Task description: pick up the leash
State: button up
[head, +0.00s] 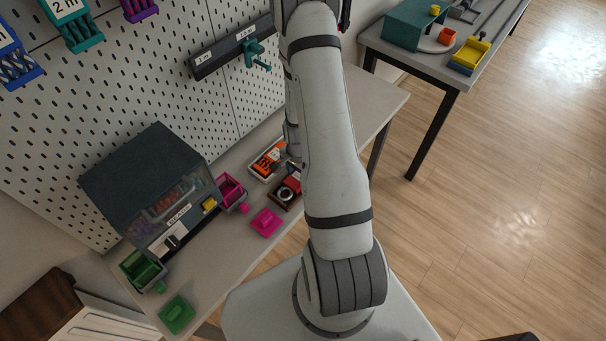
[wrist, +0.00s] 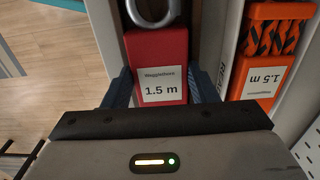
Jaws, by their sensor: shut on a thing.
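In the wrist view a red block (wrist: 158,52) with a white label reading 1.5 m and a metal ring or hook (wrist: 152,12) at its far end sits between the two dark blue fingers of my gripper (wrist: 160,88). I take this as the leash. The fingers press on its two sides. It lies in or just above a narrow dark tray, and I cannot tell whether it is lifted. In the head view the red piece (head: 292,182) shows in the dark brown tray (head: 273,203), with my arm covering the gripper.
A white tray (head: 255,175) beside it holds an orange-and-black cord pack (wrist: 268,45), also labelled 1.5 m. A pegboard (head: 130,90) rises behind the bench.

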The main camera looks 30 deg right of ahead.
jog(key=shift+c, duration=0.9)
jog(key=shift+r, duration=0.15)
jog(key=shift+r, duration=0.2)
notch_tip(320, 180, up, 9)
jog(key=b, duration=0.1)
jog(key=shift+r+b, duration=0.2)
jog(key=shift+b, duration=0.1)
